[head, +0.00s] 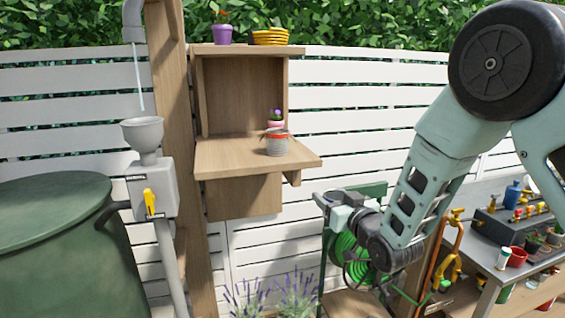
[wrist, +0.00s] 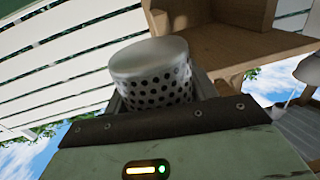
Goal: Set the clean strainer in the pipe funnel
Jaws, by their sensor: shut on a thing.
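The strainer (wrist: 152,78) is a pale metal cup with rows of dark holes, and no dirt shows on the part in view. My gripper (head: 328,203) is shut on it; the jaws hide part of its wall. In the head view the strainer is hard to make out. The pipe funnel (head: 143,133) is a grey cone on top of a grey box on the downpipe, at the left. It also seems to show at the right edge of the upside-down wrist view (wrist: 308,69). My gripper is well to the right of the funnel and lower, apart from it.
A wooden post (head: 172,110) is beside the funnel. Water falls from the spout (head: 133,22) above. A green barrel (head: 60,250) is at left, a workbench at right.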

